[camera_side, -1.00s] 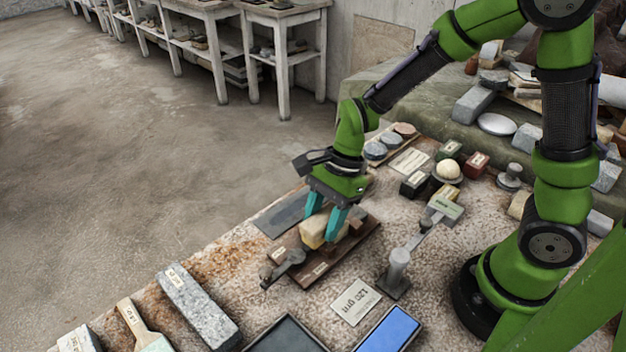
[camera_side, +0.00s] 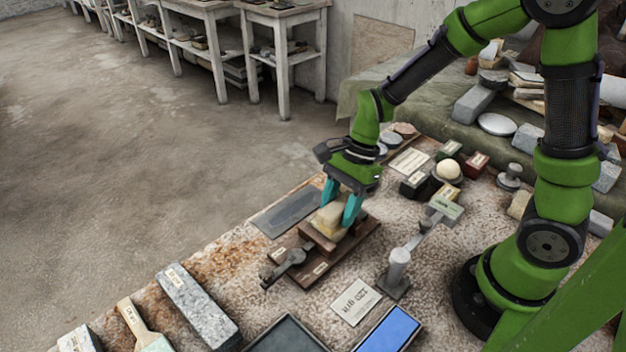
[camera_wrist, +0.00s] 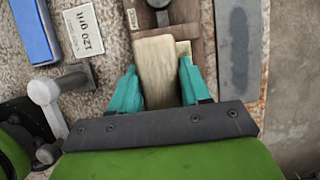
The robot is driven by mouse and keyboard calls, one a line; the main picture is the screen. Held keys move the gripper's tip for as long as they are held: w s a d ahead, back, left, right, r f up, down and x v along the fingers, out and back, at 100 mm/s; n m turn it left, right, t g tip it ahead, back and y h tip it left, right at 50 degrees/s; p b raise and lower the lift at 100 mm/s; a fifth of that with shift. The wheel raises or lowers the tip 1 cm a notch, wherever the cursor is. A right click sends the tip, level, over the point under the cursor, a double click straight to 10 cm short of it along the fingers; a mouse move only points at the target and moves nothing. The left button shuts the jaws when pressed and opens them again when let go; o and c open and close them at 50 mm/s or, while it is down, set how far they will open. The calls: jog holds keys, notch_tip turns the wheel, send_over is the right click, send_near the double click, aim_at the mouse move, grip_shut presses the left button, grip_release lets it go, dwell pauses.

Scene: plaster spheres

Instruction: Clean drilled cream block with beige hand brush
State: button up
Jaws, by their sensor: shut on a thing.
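My gripper (camera_side: 340,204) has its teal fingers on either side of the cream block (camera_side: 328,220), over a dark brown wooden fixture (camera_side: 352,248). In the wrist view the block (camera_wrist: 158,75) sits between the fingertips (camera_wrist: 160,88), and a narrow step shows on its right side. I cannot see any drilled holes. Whether the block rests on the fixture or hangs just above it is unclear. The beige hand brush (camera_side: 131,318) lies at the bottom left of the table, its handle pointing away and its lower end cut off by the frame edge.
A grey clamp lever (camera_side: 290,258) is at the fixture's left end. A grey metal plate (camera_side: 287,213) lies behind it.

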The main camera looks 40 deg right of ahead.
aim_at(324, 215)
jog(key=shift+a, duration=0.15)
jog(key=shift+a, duration=2.1)
jog(key=shift+d, duration=2.25)
jog(key=shift+a, duration=0.1)
jog(key=shift+a+r, duration=0.7)
jog(key=shift+a, duration=0.35)
